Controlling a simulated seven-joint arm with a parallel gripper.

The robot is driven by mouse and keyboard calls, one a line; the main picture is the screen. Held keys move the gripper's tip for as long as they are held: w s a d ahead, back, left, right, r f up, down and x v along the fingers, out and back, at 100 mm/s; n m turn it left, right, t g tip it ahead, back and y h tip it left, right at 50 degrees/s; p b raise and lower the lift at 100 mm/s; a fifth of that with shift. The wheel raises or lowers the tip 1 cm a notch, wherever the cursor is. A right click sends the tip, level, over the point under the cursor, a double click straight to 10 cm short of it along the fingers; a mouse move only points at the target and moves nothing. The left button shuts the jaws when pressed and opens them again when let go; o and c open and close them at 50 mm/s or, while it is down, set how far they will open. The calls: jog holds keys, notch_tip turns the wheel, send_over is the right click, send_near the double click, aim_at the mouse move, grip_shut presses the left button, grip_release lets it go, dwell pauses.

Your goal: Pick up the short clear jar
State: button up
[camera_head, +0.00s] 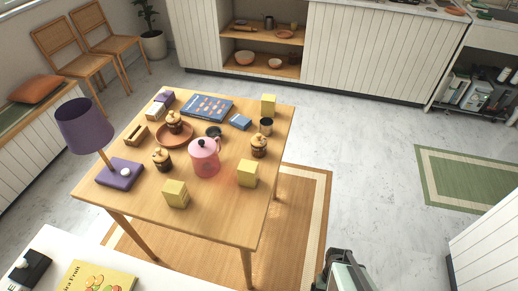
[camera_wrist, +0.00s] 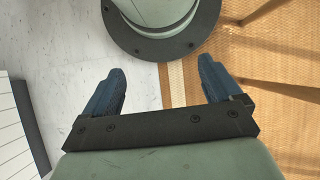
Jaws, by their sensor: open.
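Several small jars with dark brown lower parts and tan rounded tops stand on the wooden table (camera_head: 225,225). One jar (camera_head: 161,159) is left of the pink lidded pot (camera_head: 204,160), one jar (camera_head: 259,147) is right of it, and one jar (camera_head: 174,123) stands on the round terracotta plate (camera_head: 188,139). I cannot tell which, if any, is the short clear jar. My gripper (camera_wrist: 162,68) is open and empty in the wrist view, over the floor and woven rug, away from the table top. No jar shows in the wrist view.
Yellow boxes (camera_head: 175,194), a purple lamp (camera_head: 85,126), a blue book (camera_head: 207,107) and a dark cup (camera_head: 266,127) crowd the table. Its front right corner is bare. A white counter (camera_head: 65,245) with a yellow book (camera_head: 98,278) is at the lower left.

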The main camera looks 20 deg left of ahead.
jog(key=w+a+r+n+t+h, duration=0.1)
jog(key=w+r+n+t, duration=0.5)
jog(key=w, duration=0.7)
jog(key=w+a+r+n+t, duration=0.2)
jog(key=w+r+n+t, duration=0.15)
jog(key=w+r, duration=0.65)
jog(key=w+a+r+n+t+h, duration=0.1)
jog(key=w+r+n+t, duration=0.35)
jog(key=w, duration=1.05)
jog(key=n+y, duration=1.8)
jog(key=n, duration=1.6)
send_near(256, 142)
notch_tip(256, 142, down, 3)
jog(key=d, duration=0.2)
jog(key=shift+t, duration=0.3)
jog(key=x, duration=1.3)
jog(key=shift+w+a+r, duration=0.1)
jog(key=shift+w+r, duration=0.1)
jog(key=shift+r, duration=0.1)
